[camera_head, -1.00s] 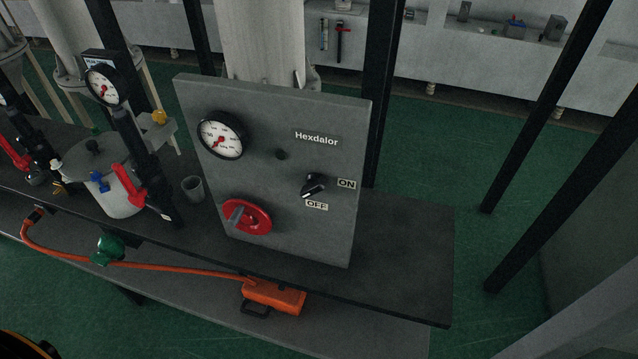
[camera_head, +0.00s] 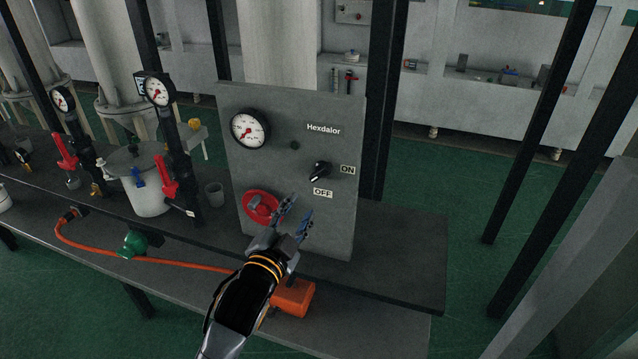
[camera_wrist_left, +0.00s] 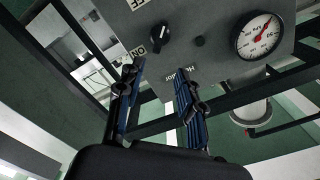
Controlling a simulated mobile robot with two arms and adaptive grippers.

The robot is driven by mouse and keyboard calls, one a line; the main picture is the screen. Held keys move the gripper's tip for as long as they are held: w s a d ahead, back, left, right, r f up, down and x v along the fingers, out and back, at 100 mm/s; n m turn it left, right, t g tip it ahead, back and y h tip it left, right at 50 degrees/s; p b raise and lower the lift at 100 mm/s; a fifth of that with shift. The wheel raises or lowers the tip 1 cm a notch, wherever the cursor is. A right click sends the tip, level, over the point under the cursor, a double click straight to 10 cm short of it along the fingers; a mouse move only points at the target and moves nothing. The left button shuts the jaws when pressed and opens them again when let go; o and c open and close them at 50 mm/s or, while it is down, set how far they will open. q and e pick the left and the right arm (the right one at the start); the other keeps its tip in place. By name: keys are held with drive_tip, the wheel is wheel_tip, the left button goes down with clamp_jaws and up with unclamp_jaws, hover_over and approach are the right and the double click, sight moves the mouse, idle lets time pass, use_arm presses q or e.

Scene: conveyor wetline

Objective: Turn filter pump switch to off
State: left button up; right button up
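The switch is a black rotary knob (camera_head: 319,171) with a white mark, on an upright grey panel (camera_head: 335,228) labelled Hexdalor. An ON label (camera_head: 347,170) is to its right and an OFF label (camera_head: 323,193) is below it. In the head view the white mark is on the knob's lower-left side. My left gripper (camera_head: 297,210) is open and empty, below and left of the knob in the picture. In the left wrist view, the knob (camera_wrist_left: 160,34) appears beyond the gap between the open fingers (camera_wrist_left: 158,76), and nothing is between them. My right gripper is not in view.
A red handwheel (camera_head: 258,205) is on the panel close to the left gripper, and a gauge (camera_head: 250,129) is above it. A grey cup (camera_head: 214,194) and red-handled valves (camera_head: 168,177) stand to the left. The dark bench top (camera_head: 400,250) right of the panel is clear.

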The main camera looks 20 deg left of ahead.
sight(320, 175)
use_arm(q)
drive_tip(key=w+p, duration=0.1)
drive_tip(key=w, duration=0.5)
drive_tip(key=w+p, duration=0.1)
drive_tip(key=w, duration=0.6)
drive_tip(key=shift+w+d+f, duration=0.1)
drive_tip(key=shift+w+d, duration=0.05)
drive_tip(key=shift+d, duration=0.05)
clamp_jaws()
